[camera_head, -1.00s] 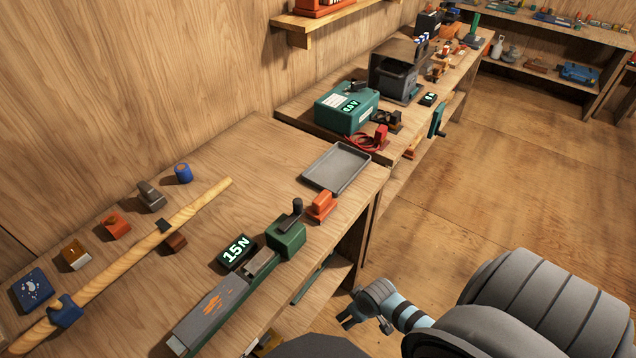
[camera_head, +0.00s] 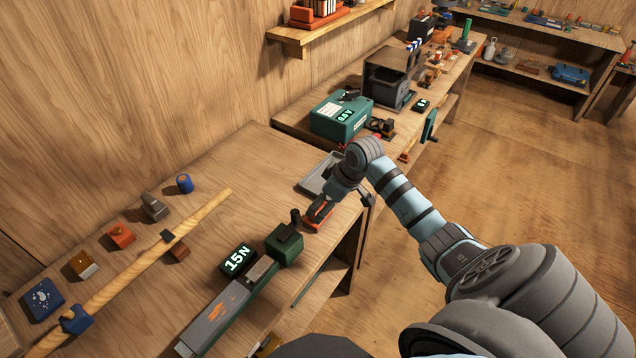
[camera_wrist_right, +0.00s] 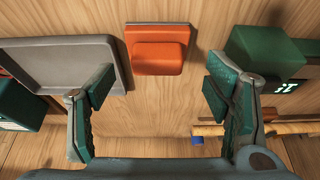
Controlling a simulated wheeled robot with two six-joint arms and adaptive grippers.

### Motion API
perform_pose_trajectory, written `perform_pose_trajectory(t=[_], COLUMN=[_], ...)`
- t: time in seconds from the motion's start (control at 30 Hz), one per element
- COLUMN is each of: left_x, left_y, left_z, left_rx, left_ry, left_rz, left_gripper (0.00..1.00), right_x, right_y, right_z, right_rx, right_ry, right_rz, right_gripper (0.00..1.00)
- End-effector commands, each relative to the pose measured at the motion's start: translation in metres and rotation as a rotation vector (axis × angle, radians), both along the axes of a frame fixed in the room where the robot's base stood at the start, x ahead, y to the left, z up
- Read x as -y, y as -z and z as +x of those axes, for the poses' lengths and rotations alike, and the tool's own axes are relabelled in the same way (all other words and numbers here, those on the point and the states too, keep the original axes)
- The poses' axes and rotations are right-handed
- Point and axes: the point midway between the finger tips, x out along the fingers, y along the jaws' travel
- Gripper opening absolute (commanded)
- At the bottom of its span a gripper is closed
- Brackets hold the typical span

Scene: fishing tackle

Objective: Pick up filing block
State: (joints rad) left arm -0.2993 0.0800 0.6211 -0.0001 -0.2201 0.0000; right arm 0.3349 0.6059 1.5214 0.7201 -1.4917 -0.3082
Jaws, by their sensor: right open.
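An orange block with a raised top on a flat base (camera_head: 318,222), likely the filing block, sits on the near workbench between the grey tray and the green-ended gauge. In the right wrist view the orange block (camera_wrist_right: 160,50) lies ahead of the fingers, about centred between them. My right gripper (camera_head: 325,208) is above the block in the head view and hides part of it. In the wrist view its two fingers (camera_wrist_right: 158,88) are spread wide with nothing between them. My left gripper is not in view.
The grey tray (camera_wrist_right: 60,58) is close beside the block on one side, and the green box (camera_head: 284,245) of the 15N gauge is on the other. A wooden rod (camera_head: 130,265) and small blocks lie further left. A teal battery box (camera_head: 340,117) stands beyond.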

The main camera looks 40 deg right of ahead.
Motion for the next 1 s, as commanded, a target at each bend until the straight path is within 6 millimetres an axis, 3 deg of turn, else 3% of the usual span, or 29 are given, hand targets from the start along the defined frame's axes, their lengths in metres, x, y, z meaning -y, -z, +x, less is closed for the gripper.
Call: perform_pose_trajectory(t=[0.4, 0.6, 0.87, 1.0], left_x=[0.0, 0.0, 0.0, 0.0], left_y=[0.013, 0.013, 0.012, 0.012], left_z=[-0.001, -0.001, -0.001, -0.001], left_rx=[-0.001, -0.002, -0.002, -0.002], left_ry=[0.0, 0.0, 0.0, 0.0], left_rz=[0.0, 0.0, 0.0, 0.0], left_gripper=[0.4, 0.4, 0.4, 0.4], right_x=[-0.007, -0.006, -0.006, -0.006], right_y=[0.062, 0.062, 0.062, 0.062], right_z=[0.026, 0.027, 0.027, 0.027], right_rx=[-0.001, 0.001, 0.001, 0.001], right_ry=[0.0, -0.001, 0.0, 0.0], right_rz=[0.0, -0.003, -0.002, -0.002], right_gripper=[0.72, 0.72, 0.32, 0.32])
